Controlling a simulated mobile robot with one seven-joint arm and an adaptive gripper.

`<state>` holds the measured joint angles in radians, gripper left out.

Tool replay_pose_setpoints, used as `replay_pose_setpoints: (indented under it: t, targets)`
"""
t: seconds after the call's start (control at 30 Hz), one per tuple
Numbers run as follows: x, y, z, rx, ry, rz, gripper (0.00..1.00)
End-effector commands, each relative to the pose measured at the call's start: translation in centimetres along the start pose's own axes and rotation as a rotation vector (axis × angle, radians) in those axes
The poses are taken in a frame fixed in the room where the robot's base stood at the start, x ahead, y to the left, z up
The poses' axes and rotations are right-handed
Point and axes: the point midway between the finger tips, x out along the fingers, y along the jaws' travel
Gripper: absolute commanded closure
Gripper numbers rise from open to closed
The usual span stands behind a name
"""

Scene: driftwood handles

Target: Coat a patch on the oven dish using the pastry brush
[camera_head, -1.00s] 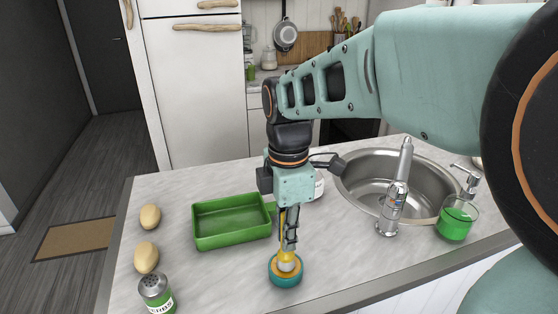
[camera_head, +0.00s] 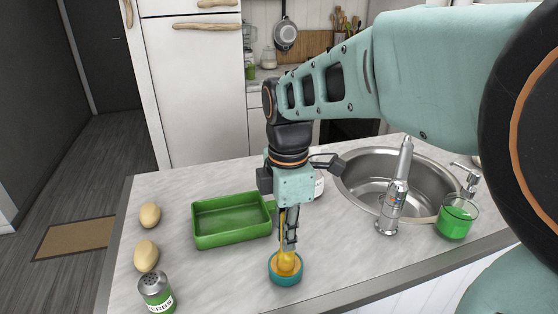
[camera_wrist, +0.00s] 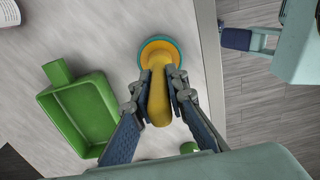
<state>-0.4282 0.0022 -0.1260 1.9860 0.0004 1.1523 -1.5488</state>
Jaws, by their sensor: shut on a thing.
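My gripper (camera_head: 288,232) points down over the counter and is shut on the yellow handle of the pastry brush (camera_head: 286,262). In the wrist view the fingers of my gripper (camera_wrist: 160,82) press on both sides of the yellow brush (camera_wrist: 158,100). The brush's lower end is in a small teal bowl (camera_head: 285,278) with an orange-tan content; its bristles are hidden. The bowl also shows in the wrist view (camera_wrist: 178,46). The green oven dish (camera_head: 230,240) sits empty on the counter just left of my gripper, apart from it, and also shows in the wrist view (camera_wrist: 46,105).
Two pale potato-like things (camera_head: 147,256) and a herb shaker (camera_head: 156,292) stand left on the counter (camera_head: 210,285). A sink with a tap (camera_head: 396,190) and a glass of green liquid (camera_head: 457,218) are at right. A white container (camera_head: 319,185) stands behind my gripper.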

Motion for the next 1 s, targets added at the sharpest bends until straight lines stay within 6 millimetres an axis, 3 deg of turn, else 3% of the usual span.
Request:
replay_pose_setpoints:
  t: [0.43, 1.0]
  targets:
    - [-0.1, -0.1, 0.0, 0.0, 0.0, -0.005, 1.0]
    - [-4.8, -0.1, 0.0, 0.0, 0.0, -0.002, 1.0]
